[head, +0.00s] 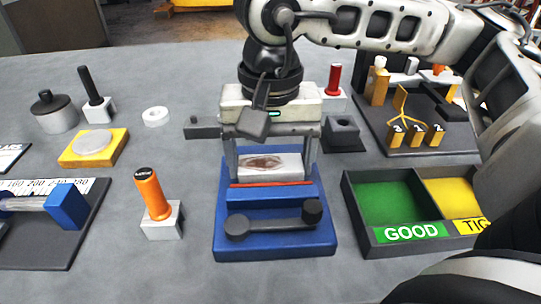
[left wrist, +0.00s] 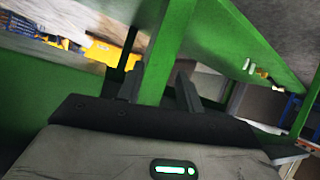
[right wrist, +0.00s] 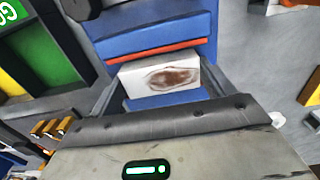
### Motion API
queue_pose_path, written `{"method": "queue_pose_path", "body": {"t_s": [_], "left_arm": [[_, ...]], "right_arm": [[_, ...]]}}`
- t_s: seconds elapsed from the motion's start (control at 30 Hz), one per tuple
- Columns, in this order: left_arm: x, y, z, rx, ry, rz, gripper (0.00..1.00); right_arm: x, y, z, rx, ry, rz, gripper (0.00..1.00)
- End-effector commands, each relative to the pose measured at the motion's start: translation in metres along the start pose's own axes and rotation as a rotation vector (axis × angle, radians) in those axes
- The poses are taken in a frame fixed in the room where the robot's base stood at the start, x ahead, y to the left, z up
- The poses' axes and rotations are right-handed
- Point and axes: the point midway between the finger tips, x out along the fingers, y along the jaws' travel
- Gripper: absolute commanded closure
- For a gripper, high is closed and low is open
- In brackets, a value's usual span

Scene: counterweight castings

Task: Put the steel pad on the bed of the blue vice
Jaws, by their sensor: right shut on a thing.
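The steel pad (head: 268,167) is a pale block with a brown stain on its face. My right gripper (head: 270,160) is shut on it, one finger at each side; the pad also shows between the fingers in the right wrist view (right wrist: 160,78). The blue vice (head: 275,242) stands below, with a red strip (head: 270,184) just in front of the pad and a dark handle bar. The pad is over the vice's rear part; whether it touches the bed cannot be told. My left gripper (left wrist: 158,85) shows only in the left wrist view, its fingers apart and empty.
A dark tray with green and yellow compartments (head: 386,205) is right of the vice. An orange-handled tool on a block (head: 157,212) is to its left. A dark block (head: 342,134) and a red-handled piece (head: 334,82) stand behind right. Green beams (left wrist: 168,45) surround my left gripper.

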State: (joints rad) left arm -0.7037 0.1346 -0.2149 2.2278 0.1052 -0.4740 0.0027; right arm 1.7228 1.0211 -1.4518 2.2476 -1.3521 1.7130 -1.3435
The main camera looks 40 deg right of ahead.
Motion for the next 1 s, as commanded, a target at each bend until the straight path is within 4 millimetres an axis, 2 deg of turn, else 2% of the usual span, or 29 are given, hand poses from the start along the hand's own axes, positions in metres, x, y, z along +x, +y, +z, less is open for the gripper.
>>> {"method": "queue_pose_path", "body": {"t_s": [0.17, 0.2, 0.23, 0.47, 0.6, 1.0], "left_arm": [[0.003, -0.001, 0.006, 0.002, -0.001, 0.0, 0.64], [0.002, -0.001, 0.004, 0.002, -0.001, 0.0, 0.64], [0.002, -0.001, 0.004, 0.003, -0.002, 0.0, 0.64], [0.001, -0.001, 0.003, 0.003, -0.002, 0.0, 0.64], [-0.001, 0.0, 0.0, 0.001, -0.003, 0.001, 0.64], [-0.002, 0.0, 0.003, -0.004, -0.023, 0.0, 0.64]], "right_arm": [[0.005, 0.0, 0.0, 0.001, 0.001, -0.002, 0.6], [0.003, 0.0, 0.0, 0.001, -0.001, 0.0, 0.07], [0.003, 0.0, 0.0, 0.001, -0.001, 0.0, 0.0], [0.002, 0.0, 0.0, 0.001, 0.0, 0.0, 0.0], [-0.008, -0.001, 0.0, 0.001, 0.002, -0.002, 0.0], [-0.09, -0.001, 0.0, -0.001, 0.001, -0.003, 0.0]]}}
